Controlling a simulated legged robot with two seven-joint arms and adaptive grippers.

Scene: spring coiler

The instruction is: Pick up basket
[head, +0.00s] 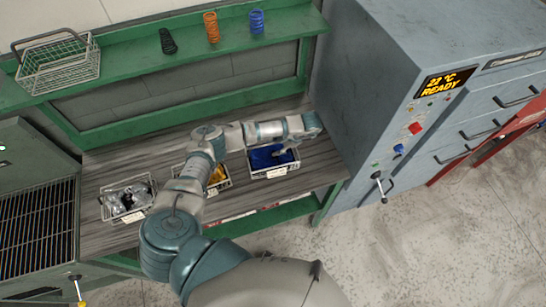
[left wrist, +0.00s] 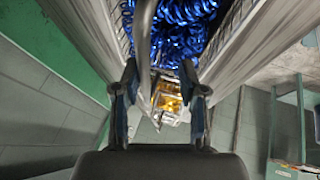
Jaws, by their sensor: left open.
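A wire basket of blue springs (head: 272,158) stands on the bench below my left wrist. My left gripper (head: 286,151) is close over this basket, partly hidden by the arm. In the left wrist view the open fingers (left wrist: 160,108) are apart, and the blue springs (left wrist: 185,25) show beyond them. A grey bar, which looks like the basket's handle (left wrist: 145,40), runs down between the fingers; I cannot tell whether it touches them. An empty wire basket (head: 58,66) with a raised handle sits on the green shelf. My right gripper is not in view.
A basket with yellow contents (head: 217,178) is partly behind my arm. A basket with grey-silver contents (head: 128,197) stands left on the bench. Several coil springs, including an orange one (head: 211,27), stand on the shelf. The grey machine (head: 370,95) reading READY borders the right.

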